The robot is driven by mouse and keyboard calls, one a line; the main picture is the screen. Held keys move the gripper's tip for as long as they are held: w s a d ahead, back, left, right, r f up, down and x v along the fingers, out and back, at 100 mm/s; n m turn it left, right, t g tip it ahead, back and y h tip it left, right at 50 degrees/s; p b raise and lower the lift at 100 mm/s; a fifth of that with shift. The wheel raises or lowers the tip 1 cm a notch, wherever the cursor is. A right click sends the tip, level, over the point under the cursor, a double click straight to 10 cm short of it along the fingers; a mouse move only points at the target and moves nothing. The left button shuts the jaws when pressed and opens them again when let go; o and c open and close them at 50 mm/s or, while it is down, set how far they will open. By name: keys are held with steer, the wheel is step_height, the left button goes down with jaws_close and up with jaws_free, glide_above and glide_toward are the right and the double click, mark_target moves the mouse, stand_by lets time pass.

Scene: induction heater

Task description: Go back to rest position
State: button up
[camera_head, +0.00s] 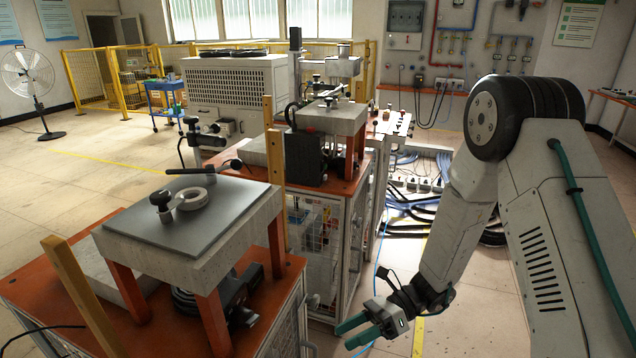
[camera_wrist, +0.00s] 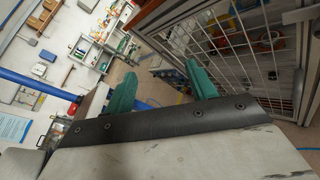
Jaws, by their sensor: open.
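My gripper (camera_head: 360,333) hangs low at the bottom centre-right of the head view, over the floor to the right of the front workstation. Its two green fingers are apart, with nothing between them. In the wrist view my gripper (camera_wrist: 162,90) also shows its green fingers spread and empty. My arm comes down from the right side of the head view and bends at a large dark joint. The front workstation (camera_head: 150,222) has a grey plate on top, with a white ring (camera_head: 191,199) lying on it.
A second workstation (camera_head: 341,119) stands behind the first, with a large grey cabinet (camera_head: 237,88) beyond. Cables (camera_head: 411,195) lie on the floor behind my arm. A wire mesh door (camera_wrist: 232,50) is close to the fingers.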

steer(key=s+d+r+n+t+h, duration=0.3)
steer(key=s+d+r+n+h, duration=0.4)
steer(key=r, duration=0.6)
steer(key=s+d+r+n+t+h, duration=0.4)
steer(key=s+d+r+n+h, duration=0.3)
steer(key=s+d+r+n, duration=0.4)
step_height(320, 180, up, 3)
steer(key=shift+d+r+n, duration=0.2)
steer(key=shift+d+n, duration=0.45)
steer(key=shift+n, duration=0.45)
steer(key=shift+s, duration=0.1)
